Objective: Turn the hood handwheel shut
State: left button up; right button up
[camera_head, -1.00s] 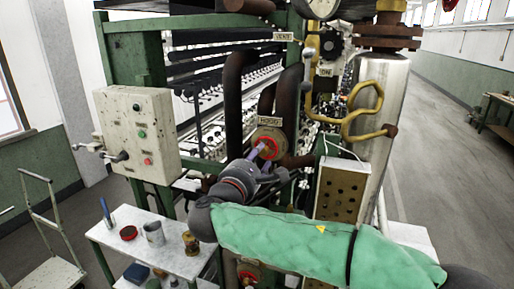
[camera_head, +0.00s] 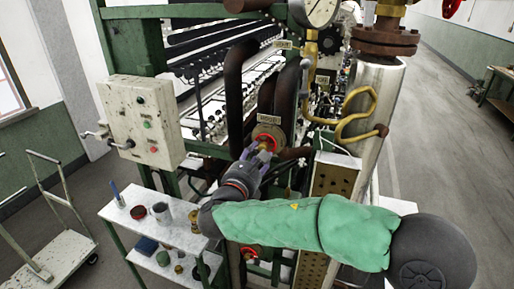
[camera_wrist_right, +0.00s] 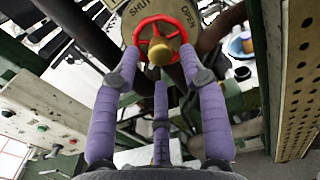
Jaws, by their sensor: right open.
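The hood handwheel (camera_head: 267,141) is a small red wheel below a HOOD plate (camera_head: 269,119), on the dark pipework in mid-frame. In the right wrist view the red wheel (camera_wrist_right: 141,38) has a brass centre and sits before a round plate marked SHUT and OPEN. My right gripper (camera_head: 259,151) is at the wheel, its purple-padded fingers pointing at it. In the wrist view the gripper (camera_wrist_right: 160,66) is open, with two fingertips near the wheel's lower left and lower right and a third below. I cannot tell whether they touch the rim. My left gripper is out of view.
A second red wheel (camera_head: 249,251) sits lower down, beneath my right arm. A grey control box (camera_head: 143,121) stands to the left, above a white shelf (camera_head: 128,222) with cans. A perforated brown panel (camera_head: 336,178) and a steel cylinder (camera_head: 375,95) are on the right.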

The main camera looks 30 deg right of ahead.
aim_at(264, 146)
jog(key=x, duration=0.3)
dwell(0.5)
